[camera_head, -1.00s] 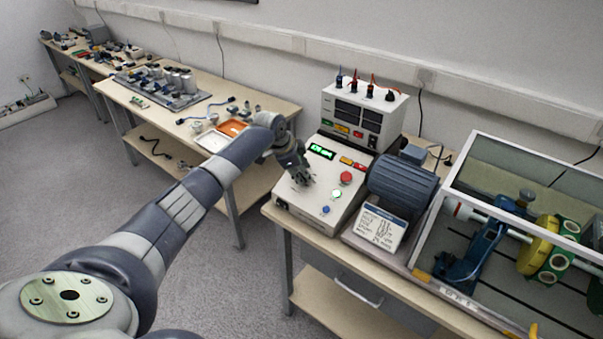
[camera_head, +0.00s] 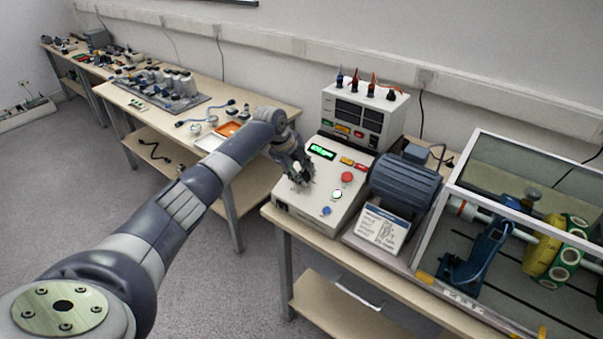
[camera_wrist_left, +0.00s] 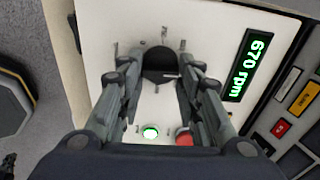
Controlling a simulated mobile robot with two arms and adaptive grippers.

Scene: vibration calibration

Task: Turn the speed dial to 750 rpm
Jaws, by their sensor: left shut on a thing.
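The speed dial (camera_wrist_left: 160,62) is a black round knob on the pale sloping panel of the control box (camera_head: 290,205). It shows between my fingers in the left wrist view and is hidden behind the gripper in the head view. My left gripper (camera_head: 299,178) is over the left part of the panel, its fingers (camera_wrist_left: 160,82) shut on the dial from both sides. The green display (camera_wrist_left: 247,65) reads 670 rpm in the left wrist view; it also shows in the head view (camera_head: 321,152), too blurred to read.
A red button (camera_head: 347,177), a green-lit button (camera_head: 337,194) and a blue button (camera_head: 326,210) sit right of the gripper. A motor (camera_head: 404,184) and a clear-covered shaft rig (camera_head: 487,250) stand further right. A power supply (camera_head: 365,115) stands behind.

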